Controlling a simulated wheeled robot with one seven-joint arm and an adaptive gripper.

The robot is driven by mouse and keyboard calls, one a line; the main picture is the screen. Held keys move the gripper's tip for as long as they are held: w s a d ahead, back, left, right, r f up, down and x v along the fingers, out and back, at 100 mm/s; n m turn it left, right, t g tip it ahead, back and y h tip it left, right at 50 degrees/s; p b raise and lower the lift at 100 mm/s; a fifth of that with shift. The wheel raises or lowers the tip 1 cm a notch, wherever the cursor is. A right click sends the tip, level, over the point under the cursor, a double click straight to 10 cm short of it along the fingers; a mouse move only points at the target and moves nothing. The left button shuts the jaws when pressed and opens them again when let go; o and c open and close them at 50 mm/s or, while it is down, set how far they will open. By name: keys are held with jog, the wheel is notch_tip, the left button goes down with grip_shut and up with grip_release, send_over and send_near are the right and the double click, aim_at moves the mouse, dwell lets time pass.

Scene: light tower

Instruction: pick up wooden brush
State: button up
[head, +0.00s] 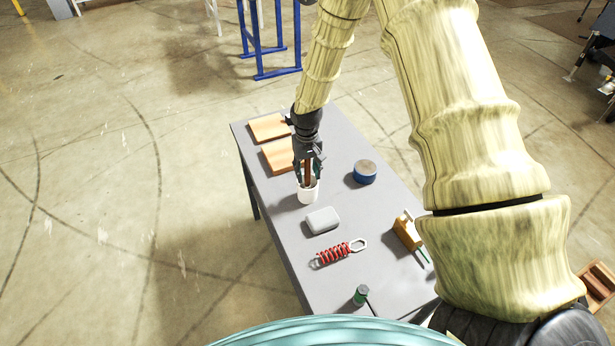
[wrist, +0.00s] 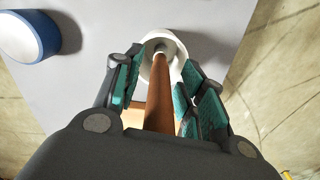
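The wooden brush (wrist: 160,95) shows as a brown handle standing in a white cup (wrist: 172,45) in the wrist view. Its lower end is hidden inside the cup. In the head view the brown handle (head: 307,178) rises from the white cup (head: 309,193) on the grey table. My gripper (wrist: 161,60) points down over the cup, with one teal-padded finger on each side of the handle. Gaps show between the pads and the handle, so the gripper is open around it. In the head view my gripper (head: 307,172) partly covers the handle.
On the grey table (head: 335,290) are wooden boards (head: 270,127), a blue round tin (head: 365,172), a grey-white box (head: 322,219), a red coil (head: 335,253), a yellowish tool (head: 408,231) and a green-ended item (head: 361,294). A blue frame (head: 278,72) stands behind.

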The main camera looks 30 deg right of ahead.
grip_shut()
jog(key=shift+r, duration=0.15)
